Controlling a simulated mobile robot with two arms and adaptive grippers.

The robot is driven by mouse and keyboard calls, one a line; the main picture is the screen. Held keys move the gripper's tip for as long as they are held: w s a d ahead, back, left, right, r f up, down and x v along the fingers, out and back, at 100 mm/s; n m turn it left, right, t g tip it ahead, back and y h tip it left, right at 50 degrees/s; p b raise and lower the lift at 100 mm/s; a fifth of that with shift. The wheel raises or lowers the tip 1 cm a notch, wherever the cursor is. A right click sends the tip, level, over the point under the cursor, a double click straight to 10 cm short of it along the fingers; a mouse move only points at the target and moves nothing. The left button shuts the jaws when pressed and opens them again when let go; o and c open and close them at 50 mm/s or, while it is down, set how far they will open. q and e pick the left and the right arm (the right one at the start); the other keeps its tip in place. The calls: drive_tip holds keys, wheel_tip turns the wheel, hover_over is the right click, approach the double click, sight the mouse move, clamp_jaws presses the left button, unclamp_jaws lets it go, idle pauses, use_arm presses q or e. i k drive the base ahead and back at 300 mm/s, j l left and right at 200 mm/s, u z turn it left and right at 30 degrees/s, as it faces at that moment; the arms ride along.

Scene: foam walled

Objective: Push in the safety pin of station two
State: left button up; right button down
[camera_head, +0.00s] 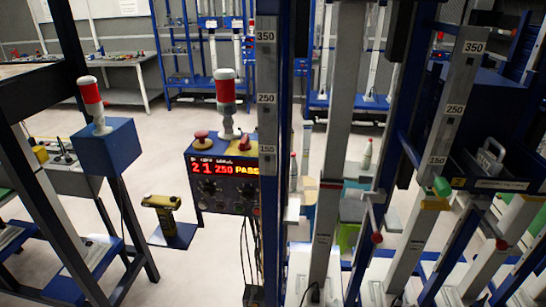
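Vertical grey posts with height scales stand on blue frames. A red ball-ended knob (376,238) sits low beside a post right of centre, and another red knob (502,244) is further right. They may be safety pins; I cannot tell which station each belongs to or how far in each is. The control box (224,178) shows "2 1 250 PASS" in red and yellow. A green block with a yellow part (441,187) is on the right post. Neither of my grippers is in view.
A red-and-white signal lamp (225,92) tops the control box; another lamp (91,100) stands on a blue box at left. A yellow-and-black tool (162,202) rests on a small blue shelf. Blue uprights crowd the right; grey floor (150,120) is open behind at left.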

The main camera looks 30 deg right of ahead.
sight(500, 245)
drive_tip(key=z, duration=2.4)
